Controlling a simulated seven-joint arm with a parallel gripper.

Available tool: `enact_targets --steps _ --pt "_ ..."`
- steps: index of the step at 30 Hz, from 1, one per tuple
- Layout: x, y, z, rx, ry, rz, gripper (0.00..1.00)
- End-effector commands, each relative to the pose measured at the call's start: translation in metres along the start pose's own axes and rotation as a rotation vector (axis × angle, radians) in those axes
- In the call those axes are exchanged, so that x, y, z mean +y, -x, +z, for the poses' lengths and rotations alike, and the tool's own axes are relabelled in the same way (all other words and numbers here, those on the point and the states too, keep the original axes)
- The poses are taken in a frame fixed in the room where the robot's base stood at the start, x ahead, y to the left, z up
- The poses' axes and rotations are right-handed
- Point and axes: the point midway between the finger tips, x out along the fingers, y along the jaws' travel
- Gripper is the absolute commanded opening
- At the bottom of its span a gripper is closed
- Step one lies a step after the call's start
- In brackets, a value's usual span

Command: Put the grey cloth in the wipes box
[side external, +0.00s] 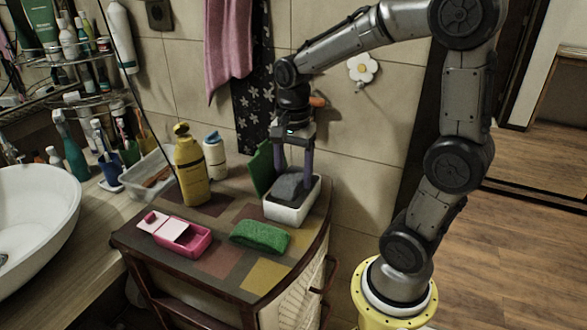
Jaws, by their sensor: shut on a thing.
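The grey cloth (288,188) is a dark, bunched lump at the open top of a white box (288,213) on the right side of the cabinet top. A green upright panel (262,168) stands just behind the white box's left end; I cannot tell if it is its lid. My gripper (294,176) points down over this box, with its fingers shut on the grey cloth. The cloth's underside is hidden by the box wall, so I cannot tell whether it touches the bottom. No label shows which container is the wipes box.
A pink box (190,242) with a pale pink lid and a green folded cloth (260,236) lie in front. A yellow bottle (191,170), a white bottle (215,157) and a clear bin (143,178) stand left. The tiled wall is close behind.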

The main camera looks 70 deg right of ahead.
Motion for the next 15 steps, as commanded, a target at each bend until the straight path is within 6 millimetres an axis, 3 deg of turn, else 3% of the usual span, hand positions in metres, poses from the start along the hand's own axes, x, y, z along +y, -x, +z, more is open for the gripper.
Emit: enact_targets --steps 12,13,15 --pt "0.0000 0.0001 0.0000 0.000 0.000 0.000 0.13" --pt "0.0000 0.0001 0.0000 0.000 0.000 0.000 0.70" --pt "0.0000 0.0001 0.0000 0.000 0.000 0.000 0.82"
